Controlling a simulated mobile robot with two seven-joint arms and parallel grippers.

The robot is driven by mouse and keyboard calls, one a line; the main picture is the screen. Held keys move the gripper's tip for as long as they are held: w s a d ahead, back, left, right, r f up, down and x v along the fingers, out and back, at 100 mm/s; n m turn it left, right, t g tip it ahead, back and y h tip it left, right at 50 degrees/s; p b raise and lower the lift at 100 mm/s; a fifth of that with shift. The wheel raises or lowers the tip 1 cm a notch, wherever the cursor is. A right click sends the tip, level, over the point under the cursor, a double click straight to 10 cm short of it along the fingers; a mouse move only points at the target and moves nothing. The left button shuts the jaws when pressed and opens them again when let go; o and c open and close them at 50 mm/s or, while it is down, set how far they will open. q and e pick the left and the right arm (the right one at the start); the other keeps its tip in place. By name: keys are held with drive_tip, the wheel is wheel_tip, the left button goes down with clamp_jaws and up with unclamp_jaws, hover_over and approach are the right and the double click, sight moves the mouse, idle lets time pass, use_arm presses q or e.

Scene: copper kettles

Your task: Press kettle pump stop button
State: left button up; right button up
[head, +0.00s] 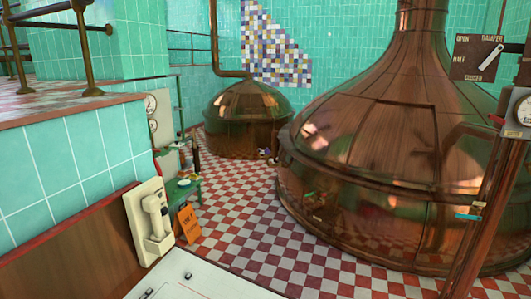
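A large copper kettle (385,140) fills the right half of the head view. A smaller copper kettle (248,115) stands farther back, left of it. A pale panel or desk top (205,288) shows at the bottom edge with a few small dark fittings on it. I cannot tell whether any of these is the pump stop button, and I see no button that I can name as such. Neither of my grippers is in view.
A cream wall telephone (156,222) hangs on a wooden panel at the lower left. An orange sign (188,223) stands by a small green table (182,192). A damper plate (478,57) and a gauge (523,110) are at the right. The checkered floor (245,235) has free room.

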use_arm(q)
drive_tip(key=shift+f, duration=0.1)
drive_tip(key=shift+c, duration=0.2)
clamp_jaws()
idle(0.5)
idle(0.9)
